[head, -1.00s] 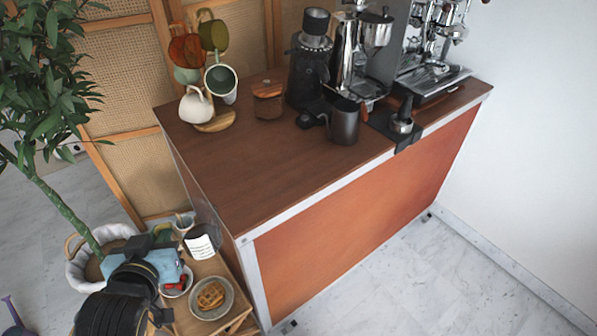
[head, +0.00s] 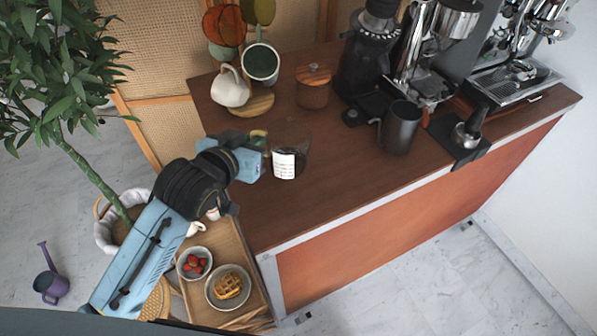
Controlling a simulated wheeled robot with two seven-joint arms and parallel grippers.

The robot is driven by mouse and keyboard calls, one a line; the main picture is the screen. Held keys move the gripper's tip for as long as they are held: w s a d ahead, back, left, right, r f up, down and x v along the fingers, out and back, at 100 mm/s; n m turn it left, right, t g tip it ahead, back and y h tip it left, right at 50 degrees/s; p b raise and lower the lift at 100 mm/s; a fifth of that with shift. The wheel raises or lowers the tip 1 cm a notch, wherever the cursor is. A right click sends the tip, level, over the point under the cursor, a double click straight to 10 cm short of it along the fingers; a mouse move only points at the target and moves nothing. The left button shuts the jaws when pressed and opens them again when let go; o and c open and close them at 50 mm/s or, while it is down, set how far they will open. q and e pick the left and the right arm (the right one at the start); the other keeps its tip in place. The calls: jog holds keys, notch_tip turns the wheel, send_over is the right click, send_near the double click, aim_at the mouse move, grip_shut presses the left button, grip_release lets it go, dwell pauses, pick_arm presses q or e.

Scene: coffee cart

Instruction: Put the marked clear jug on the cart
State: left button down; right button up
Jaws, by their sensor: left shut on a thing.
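The clear jug (head: 291,148) has dark see-through walls and a white label with dark lines of text. It appears over the left part of the brown cart top (head: 330,195). I cannot tell whether its base touches the cart. My left gripper (head: 264,160) comes in from the left and is shut on the jug's left side. The fingertips are partly hidden against the jug. My right gripper is not in view.
A mug tree with a cream mug (head: 230,88), a wooden-lidded jar (head: 313,85), a black grinder (head: 366,55), a dark pitcher (head: 400,128) and an espresso machine (head: 505,70) stand behind and right. The cart's front middle is clear. A low table holds a waffle plate (head: 228,288) and strawberry bowl (head: 195,263).

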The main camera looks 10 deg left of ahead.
pick_arm(q)
notch_tip(320, 180, up, 3)
jog(key=w+d+m+h, duration=0.2)
jog(key=w, duration=0.1)
jog(key=shift+g, duration=0.3)
jog(key=shift+f+b, duration=0.65)
jog(key=shift+f, duration=4.45)
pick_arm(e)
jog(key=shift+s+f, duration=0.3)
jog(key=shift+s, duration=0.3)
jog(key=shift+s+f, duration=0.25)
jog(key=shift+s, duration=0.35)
pick_arm(q)
jog(key=shift+f, duration=0.15)
jog(key=c, duration=1.5)
grip_release()
jog(key=shift+a, duration=0.1)
jog(key=shift+c, duration=0.2)
